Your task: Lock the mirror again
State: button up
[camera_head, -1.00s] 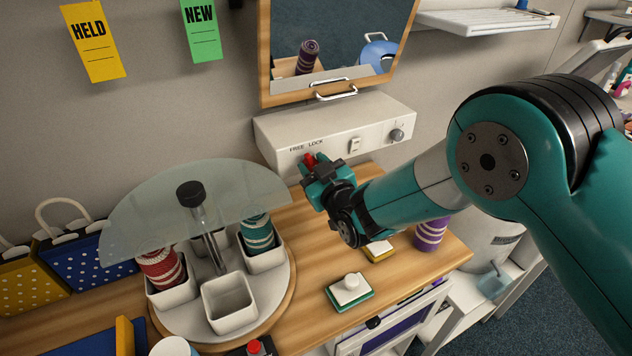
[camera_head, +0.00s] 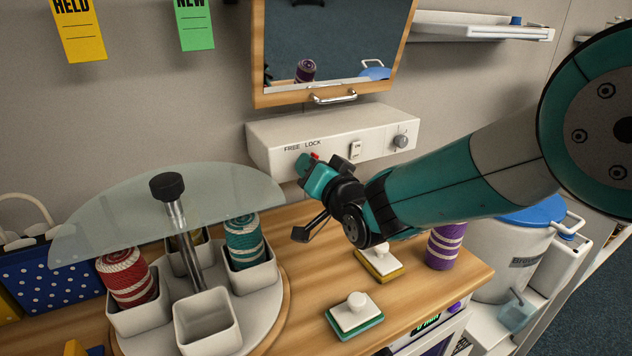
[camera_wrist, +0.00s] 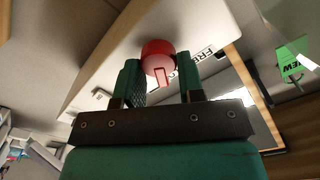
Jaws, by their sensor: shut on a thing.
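The mirror (camera_head: 335,40) hangs in a wooden frame with a metal handle (camera_head: 335,97), above a white wall box (camera_head: 265,150) marked FREE and LOCK. A red knob (camera_head: 314,156) is on the front of the box, below the lettering. It shows more clearly in the wrist view (camera_wrist: 158,52), with a small red tab. My gripper (camera_head: 308,162) is at the knob; in the wrist view its two green fingers (camera_wrist: 159,75) stand on either side of the knob and are shut on it. The fingers hide part of the knob, and I cannot tell which mark its tab points to.
A turntable with a glass half-disc (camera_head: 165,212) and several cups of twine stands at left. Two white-knobbed blocks (camera_head: 355,312) and a purple striped spool (camera_head: 445,245) stand on the wooden counter below my arm. A switch (camera_head: 355,150) and grey knob (camera_head: 401,141) are on the box.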

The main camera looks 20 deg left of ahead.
jog(key=shift+m+b, duration=0.45)
jog(key=shift+m, duration=0.15)
jog(key=shift+r, duration=0.15)
jog(key=o, duration=0.9)
jog(key=shift+a, duration=0.1)
jog(key=shift+c, duration=0.2)
jog(key=b+v, duration=0.4)
jog(key=v, duration=1.3)
